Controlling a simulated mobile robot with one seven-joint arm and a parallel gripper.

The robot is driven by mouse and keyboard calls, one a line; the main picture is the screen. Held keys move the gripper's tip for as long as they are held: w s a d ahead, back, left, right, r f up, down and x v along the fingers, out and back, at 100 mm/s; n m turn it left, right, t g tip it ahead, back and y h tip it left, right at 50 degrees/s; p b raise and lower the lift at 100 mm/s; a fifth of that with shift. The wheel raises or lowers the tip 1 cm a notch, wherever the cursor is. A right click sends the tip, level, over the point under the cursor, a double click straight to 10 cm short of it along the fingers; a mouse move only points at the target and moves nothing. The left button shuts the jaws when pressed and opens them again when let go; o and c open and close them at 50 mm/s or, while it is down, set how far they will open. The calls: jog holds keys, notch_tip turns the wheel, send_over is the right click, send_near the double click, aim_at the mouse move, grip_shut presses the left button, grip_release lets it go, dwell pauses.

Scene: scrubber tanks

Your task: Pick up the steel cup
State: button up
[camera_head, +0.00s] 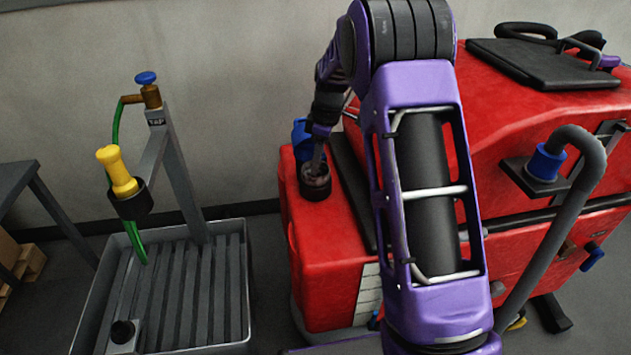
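I cannot clearly make out a steel cup. A dark, round, cup-like piece (315,182) sits at the left end of the red machine's top; I cannot tell whether it is a cup or a filler neck. My gripper (318,158) points down at this piece, at or just above its rim. Its fingers are small and dark here, so I cannot tell if they are open or shut, or if they hold anything. My purple arm hides much of the red machine behind it.
The red scrubber machine (325,245) fills the right side, with a blue part (302,140) beside my gripper. A grey hose (580,195) curves at right. At left, a grey slatted basin (245,290) has a tap post (180,170) and a yellow nozzle (117,172) in a holder.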

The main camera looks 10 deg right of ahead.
aim_at(315, 179)
jog(key=f, duration=0.4)
jog(key=shift+a+f, duration=0.1)
jog(key=shift+a, duration=0.3)
grip_shut()
dwell(1.0)
